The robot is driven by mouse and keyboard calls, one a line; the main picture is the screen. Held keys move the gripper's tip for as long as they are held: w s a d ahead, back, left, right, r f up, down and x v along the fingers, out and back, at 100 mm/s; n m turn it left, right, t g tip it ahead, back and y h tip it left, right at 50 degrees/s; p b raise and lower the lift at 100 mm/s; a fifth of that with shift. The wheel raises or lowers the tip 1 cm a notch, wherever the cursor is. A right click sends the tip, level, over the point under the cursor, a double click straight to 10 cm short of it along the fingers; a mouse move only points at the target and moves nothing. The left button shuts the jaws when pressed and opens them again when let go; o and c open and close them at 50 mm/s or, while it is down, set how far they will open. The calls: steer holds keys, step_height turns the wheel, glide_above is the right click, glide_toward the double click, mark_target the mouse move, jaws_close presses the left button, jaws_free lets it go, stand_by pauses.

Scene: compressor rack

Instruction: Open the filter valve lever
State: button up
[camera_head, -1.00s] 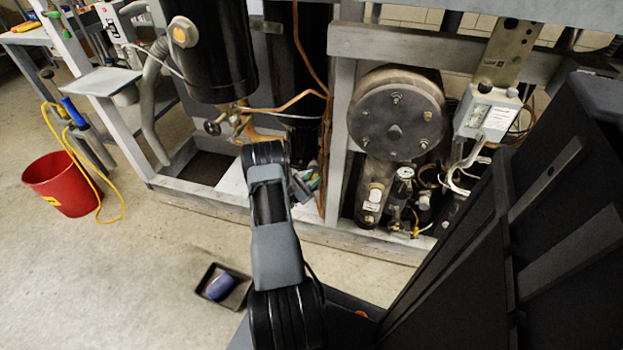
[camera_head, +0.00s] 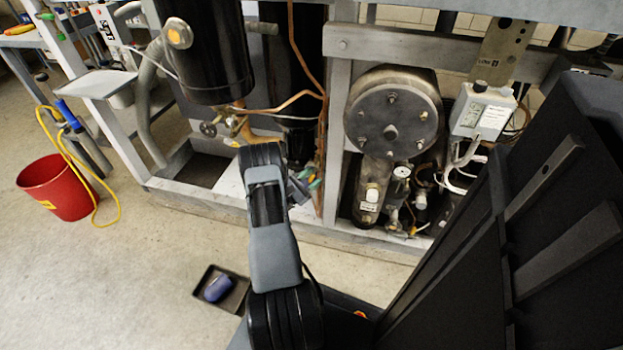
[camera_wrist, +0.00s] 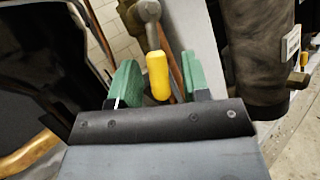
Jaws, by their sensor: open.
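My gripper (camera_wrist: 161,70) is open, with one green finger on each side of the handle. A gap shows between the handle and each finger. I cannot tell how deep the handle sits between them. In the head view my gripper (camera_head: 307,187) is low by the rack's central post, partly hidden by my arm. I cannot make out the lever there.
A dark cylinder (camera_wrist: 255,50) stands close on the right in the wrist view. A red bucket (camera_head: 57,190) and a black tray (camera_head: 236,301) are on open floor.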

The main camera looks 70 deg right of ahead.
steer(key=p+v, duration=0.2)
steer(key=v, duration=1.1)
steer(key=shift+w+a, duration=0.15)
steer(key=shift+a, duration=0.2)
steer(key=shift+f, duration=0.1)
